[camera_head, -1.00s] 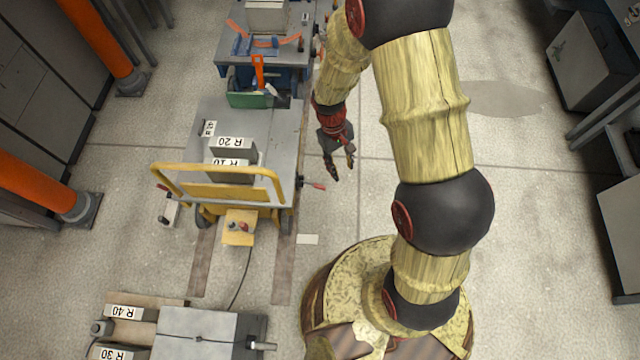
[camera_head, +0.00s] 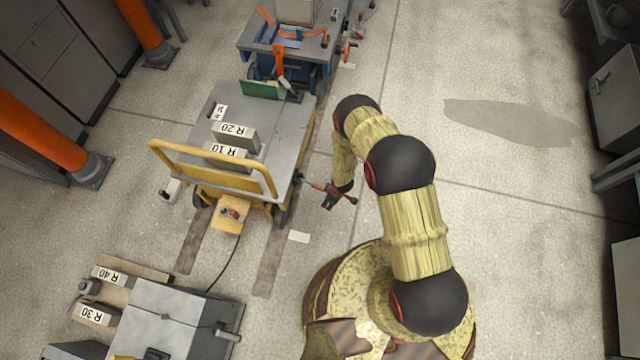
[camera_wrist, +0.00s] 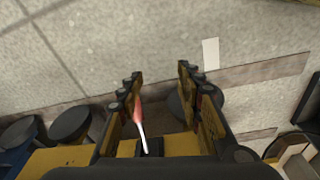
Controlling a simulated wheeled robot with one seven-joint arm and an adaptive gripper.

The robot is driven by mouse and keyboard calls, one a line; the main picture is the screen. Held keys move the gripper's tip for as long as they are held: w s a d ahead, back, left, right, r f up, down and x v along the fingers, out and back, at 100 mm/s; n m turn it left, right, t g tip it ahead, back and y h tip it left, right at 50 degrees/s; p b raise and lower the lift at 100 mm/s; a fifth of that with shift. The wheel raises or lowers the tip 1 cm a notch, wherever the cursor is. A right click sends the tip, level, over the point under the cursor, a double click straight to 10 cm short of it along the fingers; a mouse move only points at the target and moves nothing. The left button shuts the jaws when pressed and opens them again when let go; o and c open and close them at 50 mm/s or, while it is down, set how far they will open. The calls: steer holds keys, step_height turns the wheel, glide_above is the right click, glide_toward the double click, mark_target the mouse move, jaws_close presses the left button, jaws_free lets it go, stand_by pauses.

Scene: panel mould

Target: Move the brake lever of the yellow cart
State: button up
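The yellow cart has a grey top and a yellow push handle (camera_head: 215,168) in the head view. Its brake lever (camera_head: 313,185), a thin rod with a red grip, sticks out to the right from the cart's side. My gripper (camera_head: 332,199) is at the lever's outer end. In the wrist view my gripper (camera_wrist: 160,85) is open, its two fingers well apart. The lever's red grip (camera_wrist: 137,110) and pale rod show between the fingers, close to the left one. I cannot tell whether they touch.
Blocks marked R 10 (camera_head: 226,152) and R 20 (camera_head: 234,131) lie on the cart. A blue cart (camera_head: 262,62) stands behind it. A grey box (camera_head: 180,320) is at the front left. Orange posts (camera_head: 40,130) stand left. The floor at right is clear.

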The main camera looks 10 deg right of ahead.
step_height(320, 180, up, 2)
steer(key=n+t+y, duration=0.2)
glide_above(315, 185)
steer(key=s+d, duration=0.2)
steer(key=b+x, duration=0.3)
steer(key=x, duration=0.4)
steer(key=shift+w+a+f, duration=0.15)
steer(key=shift+a, duration=0.05)
steer(key=shift+c, duration=1.2)
jaws_close()
